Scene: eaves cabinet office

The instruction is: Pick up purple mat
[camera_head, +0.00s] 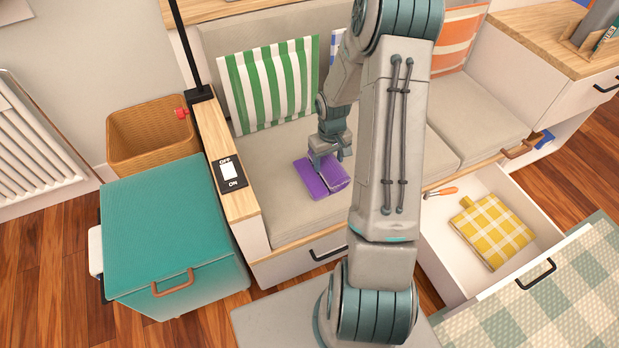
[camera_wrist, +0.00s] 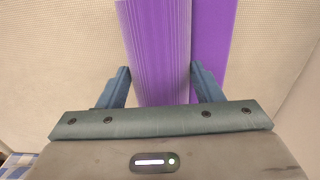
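The purple mat (camera_head: 322,177) lies on the left part of the beige bench seat, in two panels with a dark line between them. My gripper (camera_head: 328,157) is low over it, pointing down. In the wrist view a ridged part of the purple mat (camera_wrist: 160,50) stands between my two fingers (camera_wrist: 160,85) and nearly fills the gap. A flat part of the mat shows to the right, behind the right finger. Whether both fingers press on the mat cannot be made out. My arm covers part of the seat right of the mat.
A green-striped cushion (camera_head: 270,84) leans behind the mat. A wooden ledge with an on/off switch (camera_head: 229,172) runs along the left. An open drawer (camera_head: 455,262) at right holds a yellow checked mat (camera_head: 492,231) and an orange-handled tool (camera_head: 440,192). A teal box (camera_head: 165,230) stands at left.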

